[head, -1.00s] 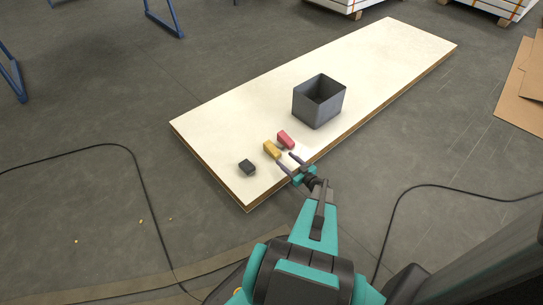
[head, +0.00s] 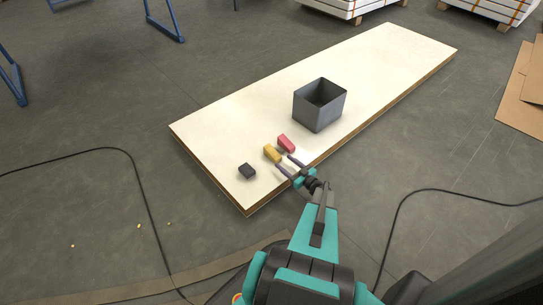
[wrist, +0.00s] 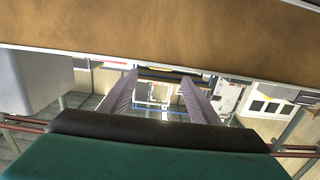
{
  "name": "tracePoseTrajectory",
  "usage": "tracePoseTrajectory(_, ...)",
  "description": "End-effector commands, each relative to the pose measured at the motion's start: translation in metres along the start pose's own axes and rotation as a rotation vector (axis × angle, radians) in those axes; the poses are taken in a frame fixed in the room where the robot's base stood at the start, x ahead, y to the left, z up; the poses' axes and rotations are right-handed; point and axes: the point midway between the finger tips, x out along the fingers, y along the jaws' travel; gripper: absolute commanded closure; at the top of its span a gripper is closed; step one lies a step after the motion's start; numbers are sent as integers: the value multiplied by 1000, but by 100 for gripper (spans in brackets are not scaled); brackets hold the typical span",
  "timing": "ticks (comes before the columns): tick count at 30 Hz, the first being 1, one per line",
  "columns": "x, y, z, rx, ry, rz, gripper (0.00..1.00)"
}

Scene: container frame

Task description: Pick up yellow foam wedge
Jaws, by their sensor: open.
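The yellow foam wedge (head: 271,153) lies on the pale board (head: 390,70) in the head view, just left of a red block (head: 286,144). My gripper (head: 283,161) is open at the board's near edge, its fingers pointing toward the wedge. The fingertips look close to the wedge's near end; I cannot tell whether they touch it or how high they are. No wedge appears between the fingers. The wrist view shows both fingers (wrist: 156,98) spread apart, and I cannot make out the wedge there.
A black block (head: 247,171) lies left of the wedge. An open grey bin (head: 319,112) stands further back on the board, right of the red block. The board's far right part is clear. A brown surface (wrist: 170,30) fills the top of the wrist view.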

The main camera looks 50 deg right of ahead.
Motion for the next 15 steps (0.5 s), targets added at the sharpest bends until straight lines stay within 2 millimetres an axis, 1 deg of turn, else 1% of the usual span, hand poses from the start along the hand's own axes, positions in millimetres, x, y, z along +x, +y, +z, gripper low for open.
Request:
tracePoseTrajectory(1, 9, 1, 2, -1, 0, -1, 44)
tracePoseTrajectory(3, 19, 1, 2, -1, 1, -1, 44)
tracePoseTrajectory(9, 43, 0, 2, 0, 0, -1, 44)
tracePoseTrajectory(12, 49, 1, 1, 1, 1, 1, 44)
tracePoseTrajectory(15, 51, 1, 0, 1, 1, 2, 44)
